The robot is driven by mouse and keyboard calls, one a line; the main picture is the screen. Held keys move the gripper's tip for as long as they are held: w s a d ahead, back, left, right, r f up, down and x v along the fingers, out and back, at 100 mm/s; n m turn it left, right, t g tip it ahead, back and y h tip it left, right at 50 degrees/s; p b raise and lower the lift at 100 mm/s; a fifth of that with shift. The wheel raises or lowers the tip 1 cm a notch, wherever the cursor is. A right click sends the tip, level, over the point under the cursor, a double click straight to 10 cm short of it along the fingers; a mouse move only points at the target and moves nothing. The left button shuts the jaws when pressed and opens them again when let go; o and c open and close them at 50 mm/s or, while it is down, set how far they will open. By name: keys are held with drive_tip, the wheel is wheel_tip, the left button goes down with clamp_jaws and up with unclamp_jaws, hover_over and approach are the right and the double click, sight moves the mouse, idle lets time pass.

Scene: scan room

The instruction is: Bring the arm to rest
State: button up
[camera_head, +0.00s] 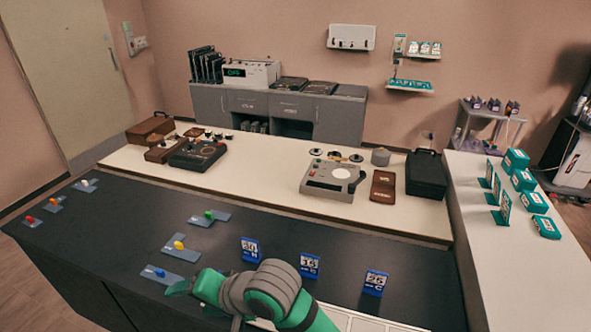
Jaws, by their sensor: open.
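My arm, green with grey joints, reaches in from the bottom edge of the head view, low over the front of the dark counter (130,228). My gripper (188,291) is at its left end, partly hidden by the arm's own links. It is open, and I see nothing held in it. A grey-blue plate with a blue knob (159,272) lies just left of and behind the gripper, apart from it as far as I can tell. A plate with a yellow knob (179,244) lies farther back.
Blue number cards (250,249) stand just behind my arm. A white bench (260,165) behind carries recorders (334,176) and cases. Green boxes (523,180) stand at right. The counter's middle left is clear.

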drive_tip(key=w+a+r+m+t+y, duration=0.3)
drive_tip(key=w+a+r+t+y, duration=0.1)
drive_tip(key=r+t, duration=0.25)
drive_tip(key=s+d+f+m+t+h, duration=0.3)
drive_tip(key=s+d+f+h, duration=0.2)
drive_tip(key=d+f, duration=0.3)
drive_tip(key=s+d+f+m+t+h, duration=0.2)
drive_tip(key=s+d+f+t+h, duration=0.3)
drive_tip(key=f, duration=0.5)
drive_tip(key=s+d+f+n+g+h, duration=0.1)
drive_tip(key=s+d+n, duration=0.3)
drive_tip(key=s, duration=0.6)
drive_tip(key=s+d+f+n+g+h, duration=0.1)
drive_tip(key=s+d+f+n, duration=0.3)
drive_tip(key=s+d, duration=0.4)
drive_tip(key=s+n+h, duration=0.1)
drive_tip(key=s, duration=0.2)
drive_tip(key=shift+s+d+g+h, duration=0.15)
drive_tip(key=shift+d+g+h, duration=0.15)
drive_tip(key=shift+d+g, duration=0.05)
